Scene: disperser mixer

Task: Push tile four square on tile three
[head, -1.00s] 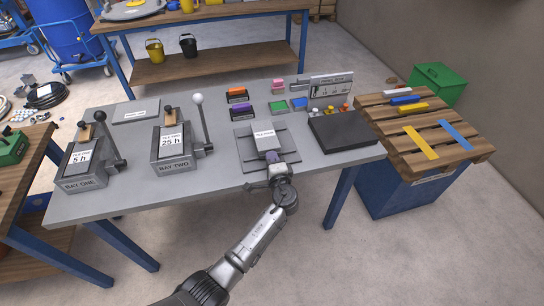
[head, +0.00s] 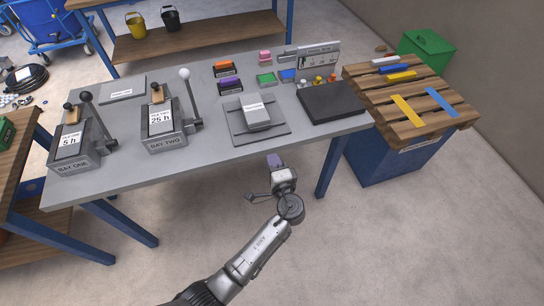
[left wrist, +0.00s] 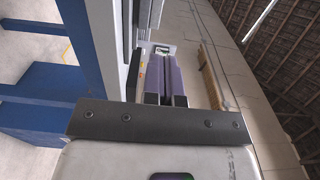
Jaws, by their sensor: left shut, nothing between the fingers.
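A small stack of pale tiles (head: 256,113) stands on a dark grey base plate (head: 274,132) near the front edge of the table. A label shows on the top tile, too small to read surely. The layers look close to lined up; I cannot tell whether they are exactly square. My left gripper (head: 274,160) is shut and empty, in front of the table edge and apart from the stack. Its purple fingers (left wrist: 172,80) show together in the left wrist view, with no tile seen there. My right gripper is not in view.
Bay one (head: 75,145) and bay two (head: 168,125), with levers, stand on the left of the table (head: 205,148). A black slab (head: 331,104) lies right of the stack. Coloured blocks (head: 266,79) sit behind. The floor in front is clear.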

